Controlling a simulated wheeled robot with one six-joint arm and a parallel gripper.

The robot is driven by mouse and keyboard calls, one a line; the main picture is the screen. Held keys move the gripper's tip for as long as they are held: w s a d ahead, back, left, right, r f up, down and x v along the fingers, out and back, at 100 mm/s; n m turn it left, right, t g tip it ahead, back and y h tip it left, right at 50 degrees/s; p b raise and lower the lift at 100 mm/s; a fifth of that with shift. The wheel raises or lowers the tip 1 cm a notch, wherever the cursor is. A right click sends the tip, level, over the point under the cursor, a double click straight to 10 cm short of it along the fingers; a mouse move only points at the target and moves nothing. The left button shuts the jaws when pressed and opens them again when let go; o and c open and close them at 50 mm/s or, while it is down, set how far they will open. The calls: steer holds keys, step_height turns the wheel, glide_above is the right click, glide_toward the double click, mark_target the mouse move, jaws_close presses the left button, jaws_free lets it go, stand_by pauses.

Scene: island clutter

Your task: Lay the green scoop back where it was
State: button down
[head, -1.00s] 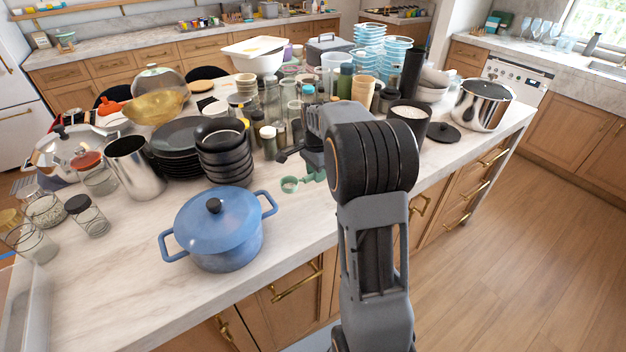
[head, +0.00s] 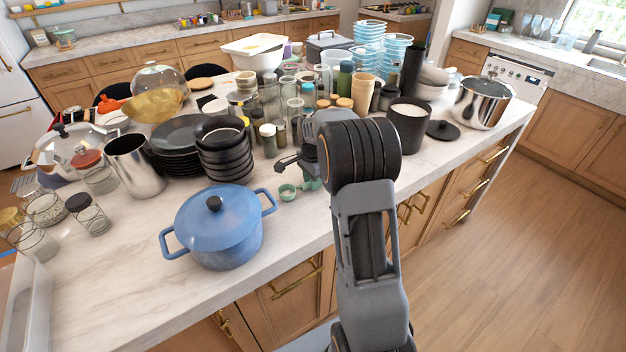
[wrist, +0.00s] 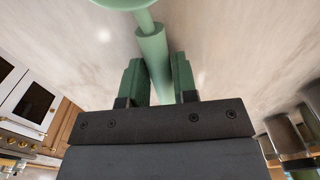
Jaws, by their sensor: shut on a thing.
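The green scoop shows its round bowl (head: 288,192) in the head view, low over the counter between the blue pot and my arm. I cannot tell whether it touches the counter. In the wrist view its handle (wrist: 153,58) runs between the two green-padded fingers of my gripper (wrist: 156,82), which is shut on it. The bowl (wrist: 122,3) is partly cut off at the top edge there. In the head view my gripper (head: 311,183) is largely hidden behind my own wrist, so most of the handle is hidden too.
A blue lidded pot (head: 217,228) stands left of the scoop. Stacked black bowls (head: 225,165) and several jars and bottles stand behind. A dark canister (head: 408,125) with white contents and a black lid (head: 443,131) stand right. The front left countertop (head: 110,285) is clear.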

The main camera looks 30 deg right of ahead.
steer(key=shift+f, duration=0.4)
steer(key=c, duration=0.9)
jaws_free()
steer(key=shift+r, duration=0.1)
step_height(320, 180, up, 12)
steer(key=s+a+r+n+t, duration=0.2)
steer(key=s+a+r+n, duration=0.2)
steer(key=s+a+n, duration=0.5)
steer(key=s+a+f+n+t, duration=0.1)
steer(key=s+a+f+n, duration=0.1)
steer(key=s+n, duration=0.2)
steer(key=s+a+f+n, duration=0.2)
steer(key=s+f+n, duration=0.1)
steer(key=s, duration=0.6)
steer(key=shift+s+a+n+t, duration=0.2)
steer(key=shift+a+n+t, duration=0.2)
steer(key=shift+n, duration=0.1)
steer(key=shift+f, duration=0.1)
